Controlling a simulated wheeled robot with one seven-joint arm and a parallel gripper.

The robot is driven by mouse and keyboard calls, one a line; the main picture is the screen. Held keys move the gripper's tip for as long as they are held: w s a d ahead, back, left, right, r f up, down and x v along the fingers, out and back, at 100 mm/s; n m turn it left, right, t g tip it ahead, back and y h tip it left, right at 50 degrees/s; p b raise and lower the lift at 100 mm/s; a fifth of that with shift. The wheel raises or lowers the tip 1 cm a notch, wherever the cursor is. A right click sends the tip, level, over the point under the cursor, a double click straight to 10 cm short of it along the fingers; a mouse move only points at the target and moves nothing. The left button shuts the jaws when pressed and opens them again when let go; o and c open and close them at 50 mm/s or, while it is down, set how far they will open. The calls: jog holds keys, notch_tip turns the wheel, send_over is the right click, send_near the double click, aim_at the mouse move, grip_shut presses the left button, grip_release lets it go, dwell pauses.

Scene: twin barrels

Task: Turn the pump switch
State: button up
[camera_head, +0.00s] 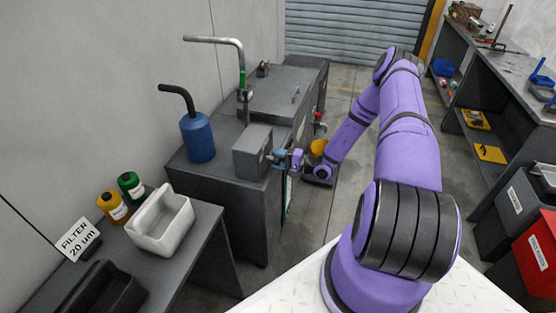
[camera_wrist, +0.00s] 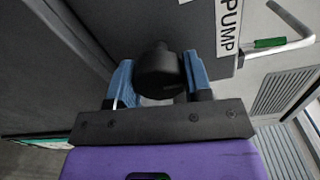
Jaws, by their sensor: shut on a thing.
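The pump switch (camera_wrist: 158,72) is a dark round knob on the front of a grey box with a white "PUMP" label (camera_wrist: 230,25) in the wrist view. In the head view the grey switch box (camera_head: 252,152) sits on the dark cabinet. My gripper (camera_wrist: 158,80) is shut on the knob, one blue finger on each side of it. In the head view my gripper (camera_head: 281,158) is at the right face of the box, and the knob is mostly hidden there by the fingers. I cannot tell the knob's turn angle.
A blue canister (camera_head: 197,138) with a black hose stands left of the box. A bent metal pipe (camera_head: 240,70) rises behind it. A bench at lower left holds a white tub (camera_head: 160,222) and bottles. A workbench (camera_head: 490,70) lines the right, with open floor between.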

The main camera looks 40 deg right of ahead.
dwell(0.5)
jog(key=o, duration=0.9)
jog(key=shift+o, duration=0.2)
jog(key=v, duration=1.1)
